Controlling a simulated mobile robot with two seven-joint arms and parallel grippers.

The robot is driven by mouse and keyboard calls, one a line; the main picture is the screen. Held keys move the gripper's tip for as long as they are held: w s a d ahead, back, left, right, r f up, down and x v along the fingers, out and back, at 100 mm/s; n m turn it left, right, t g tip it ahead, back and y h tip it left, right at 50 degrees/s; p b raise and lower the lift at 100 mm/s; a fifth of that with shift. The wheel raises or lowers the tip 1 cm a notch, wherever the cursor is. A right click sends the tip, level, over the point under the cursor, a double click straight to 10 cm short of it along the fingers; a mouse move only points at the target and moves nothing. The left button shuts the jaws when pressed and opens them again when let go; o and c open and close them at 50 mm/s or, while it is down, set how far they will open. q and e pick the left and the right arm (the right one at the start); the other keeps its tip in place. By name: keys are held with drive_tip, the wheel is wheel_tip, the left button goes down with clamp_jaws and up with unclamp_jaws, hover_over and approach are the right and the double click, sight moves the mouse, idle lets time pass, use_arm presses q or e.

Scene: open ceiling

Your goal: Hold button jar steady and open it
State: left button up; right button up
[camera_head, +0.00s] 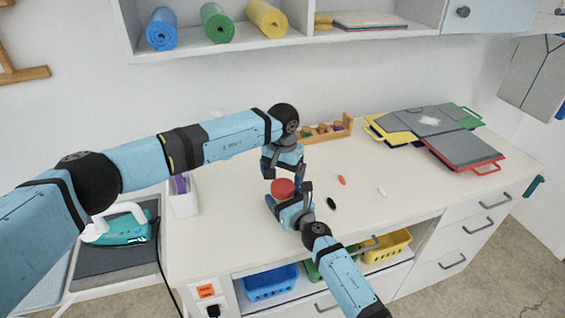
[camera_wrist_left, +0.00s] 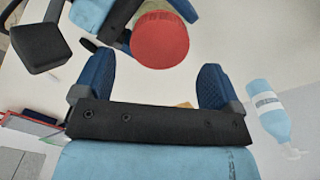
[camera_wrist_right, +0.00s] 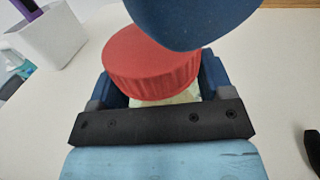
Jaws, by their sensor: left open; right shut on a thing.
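The button jar has a red ribbed lid (camera_head: 283,187) and stands upright on the table near its front left. The lid also shows in the left wrist view (camera_wrist_left: 160,42) and the right wrist view (camera_wrist_right: 148,62). A strip of the pale jar body (camera_wrist_right: 172,97) shows below the lid. My right gripper (camera_head: 287,198) is shut around the jar body, below the lid. My left gripper (camera_head: 283,171) is open above the lid, fingers pointing down. In the left wrist view its fingers (camera_wrist_left: 153,82) are empty, and the lid lies beyond them. A left finger partly covers the lid in the right wrist view.
On the white table (camera_head: 235,240) lie small orange (camera_head: 341,180), black (camera_head: 332,203) and white (camera_head: 382,191) items. A wooden rack (camera_head: 325,132) stands behind, coloured folders (camera_head: 465,150) lie right. A white holder (camera_head: 184,200) stands left. A light-blue bottle (camera_wrist_left: 268,108) shows in the left wrist view.

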sight(283, 185)
use_arm(q)
drive_tip(key=shift+f, duration=1.8)
